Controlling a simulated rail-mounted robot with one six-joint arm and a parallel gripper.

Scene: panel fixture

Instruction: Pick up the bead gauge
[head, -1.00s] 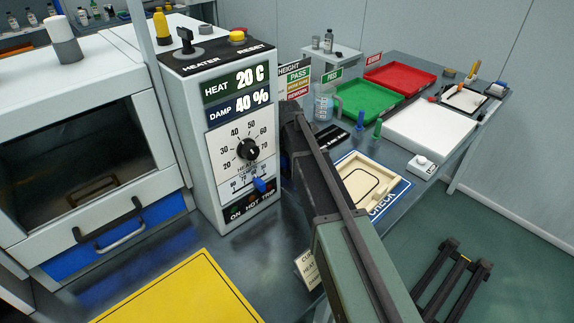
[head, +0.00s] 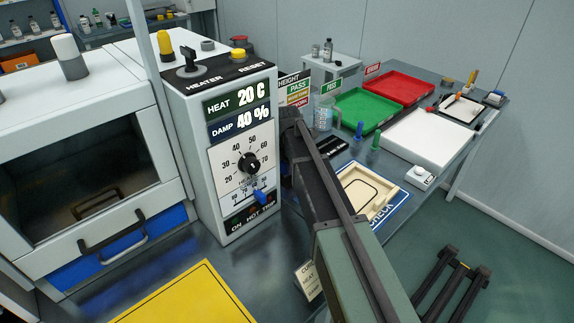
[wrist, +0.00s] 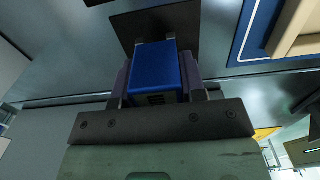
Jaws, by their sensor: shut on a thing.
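My gripper (wrist: 155,58) is shut on a blue block (wrist: 155,76), which I take to be the bead gauge, in the middle of the wrist view. The block sits between the two fingers, above or on a dark mat (wrist: 190,20); I cannot tell whether it touches. In the head view my arm hides the gripper's jaws and the held block. The dark mat shows there behind the arm (head: 331,147).
The CHECK board (head: 395,205) with its cream fixture (head: 392,186) lies right of my arm. Blue (head: 359,130) and green (head: 376,141) pegs stand behind it. Green (head: 365,108) and red (head: 398,88) trays lie farther back. The heater box (head: 232,160) stands close left.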

